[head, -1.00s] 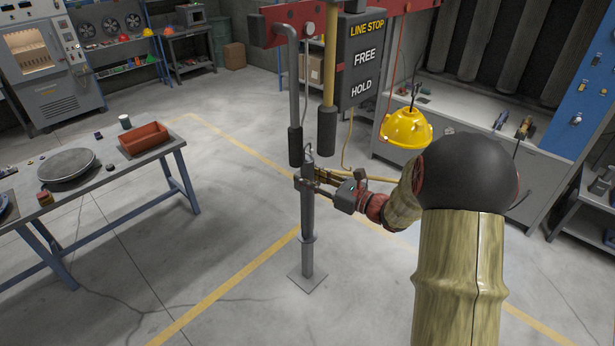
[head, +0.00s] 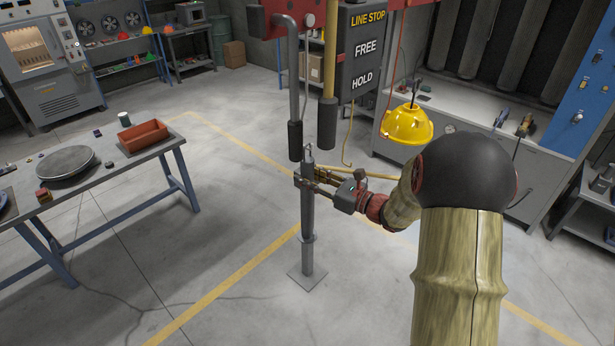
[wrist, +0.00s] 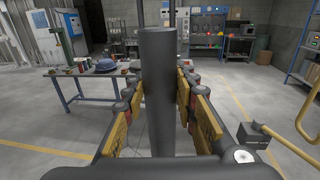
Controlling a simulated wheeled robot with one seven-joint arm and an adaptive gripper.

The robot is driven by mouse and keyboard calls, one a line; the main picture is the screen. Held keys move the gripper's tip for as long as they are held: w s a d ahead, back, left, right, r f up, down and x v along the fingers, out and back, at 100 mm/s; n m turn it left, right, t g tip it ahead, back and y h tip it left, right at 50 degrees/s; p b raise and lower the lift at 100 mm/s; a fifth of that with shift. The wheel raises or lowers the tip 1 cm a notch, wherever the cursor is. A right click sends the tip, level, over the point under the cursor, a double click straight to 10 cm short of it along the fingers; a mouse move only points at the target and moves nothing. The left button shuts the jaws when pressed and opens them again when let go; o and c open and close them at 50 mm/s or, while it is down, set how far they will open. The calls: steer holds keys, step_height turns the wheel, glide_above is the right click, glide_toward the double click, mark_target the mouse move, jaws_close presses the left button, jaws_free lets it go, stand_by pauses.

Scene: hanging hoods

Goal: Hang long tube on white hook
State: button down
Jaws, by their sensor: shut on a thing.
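The long tube is a dark grey upright cylinder (head: 307,215) with a collar low down, left of centre in the head view. A square plate (head: 307,278) shows at its lower end. My gripper (head: 308,183) is shut around its upper part. In the wrist view the tube (wrist: 158,90) stands upright between my yellow-padded fingers (wrist: 158,115). A small metal loop (head: 308,148) shows at the tube's top. It lies just below and between two hanging black sleeves. I cannot clearly make out a white hook; whether the loop touches anything is unclear.
A grey pipe (head: 293,80) and a yellow pipe (head: 329,60) hang from a red beam beside a LINE STOP sign (head: 364,55). A workbench (head: 100,170) stands left. Open floor lies between.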

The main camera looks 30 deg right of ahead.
steer(key=shift+f, duration=0.15)
steer(key=c, duration=1.8)
jaws_free()
steer(key=o, duration=0.5)
steer(key=shift+c, duration=0.2)
steer(key=shift+f, duration=0.1)
steer(key=v, duration=1.2)
